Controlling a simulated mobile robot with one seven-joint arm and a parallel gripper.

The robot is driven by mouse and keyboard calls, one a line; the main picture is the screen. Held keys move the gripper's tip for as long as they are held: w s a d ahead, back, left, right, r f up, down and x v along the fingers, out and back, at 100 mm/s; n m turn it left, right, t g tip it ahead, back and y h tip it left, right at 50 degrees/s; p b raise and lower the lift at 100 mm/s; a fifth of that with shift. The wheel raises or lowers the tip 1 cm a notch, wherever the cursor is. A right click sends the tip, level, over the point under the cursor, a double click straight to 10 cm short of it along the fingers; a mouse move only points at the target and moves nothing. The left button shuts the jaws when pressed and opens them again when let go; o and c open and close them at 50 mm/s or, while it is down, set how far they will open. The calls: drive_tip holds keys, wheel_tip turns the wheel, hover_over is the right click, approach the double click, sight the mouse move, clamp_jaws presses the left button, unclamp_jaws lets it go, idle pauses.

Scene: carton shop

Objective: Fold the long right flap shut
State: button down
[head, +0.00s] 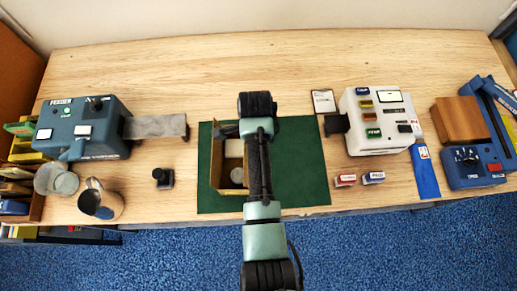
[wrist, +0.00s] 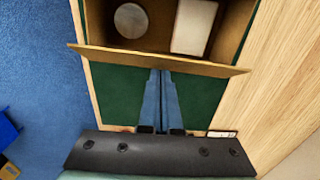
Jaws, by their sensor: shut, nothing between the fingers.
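The open carton (head: 217,172) stands on the green mat (head: 300,165); my arm hides its right side in the head view. In the wrist view the carton (wrist: 245,30) is at the top, with a round pale item (wrist: 131,20) and a white block (wrist: 193,27) inside. The long right flap (wrist: 200,62) stands open along the near side, leaning out toward my gripper. My gripper (wrist: 161,78) is shut and empty, just outside this flap. Its tips end at the flap's lower edge; I cannot tell whether they touch it.
A dark teal machine (head: 85,128) and a metal jug (head: 100,200) stand to the left. A black stamp (head: 163,177) is left of the mat. A white machine (head: 380,120), small boxes (head: 345,181) and a blue machine (head: 475,165) stand to the right. The mat's right part is clear.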

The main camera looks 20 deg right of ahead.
drive_tip(key=shift+w+a, duration=0.25)
drive_tip(key=shift+a, duration=0.5)
drive_tip(key=shift+a+f, duration=0.1)
drive_tip(key=shift+w+a+f, duration=0.2)
drive_tip(key=shift+a, duration=0.15)
wheel_tip(320, 180, up, 7)
drive_tip(key=p, duration=0.7)
drive_tip(key=shift+r, duration=0.1)
